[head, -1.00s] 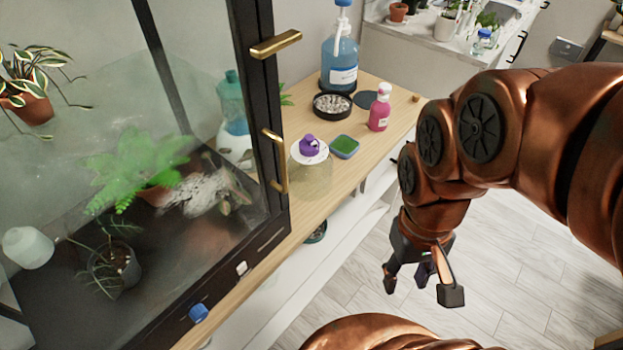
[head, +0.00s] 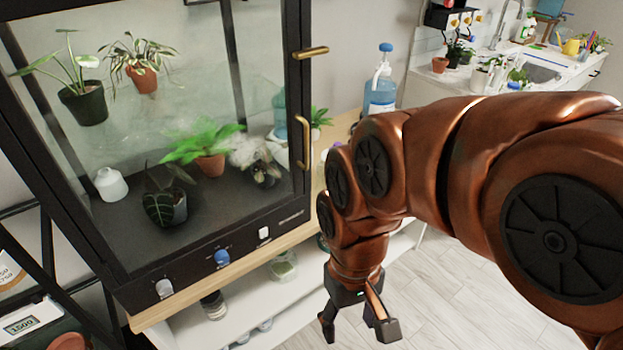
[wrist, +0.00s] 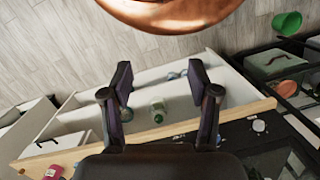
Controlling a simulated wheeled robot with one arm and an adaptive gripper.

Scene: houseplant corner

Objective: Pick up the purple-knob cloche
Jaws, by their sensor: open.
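The purple-knob cloche cannot be made out clearly now. In the head view my arm covers most of the wooden top (head: 230,269) right of the glass cabinet, where the cloche stood in the earlier frame. In the wrist view I do not see the cloche. My gripper (head: 357,328) hangs open and empty in front of the shelf unit, below the level of the wooden top. In the wrist view its two fingers (wrist: 160,80) are spread wide with nothing held between them.
A blue bottle (head: 380,92) stands behind my arm. A lower white shelf holds a jar (head: 283,267). The floor (head: 455,290) at right is clear.

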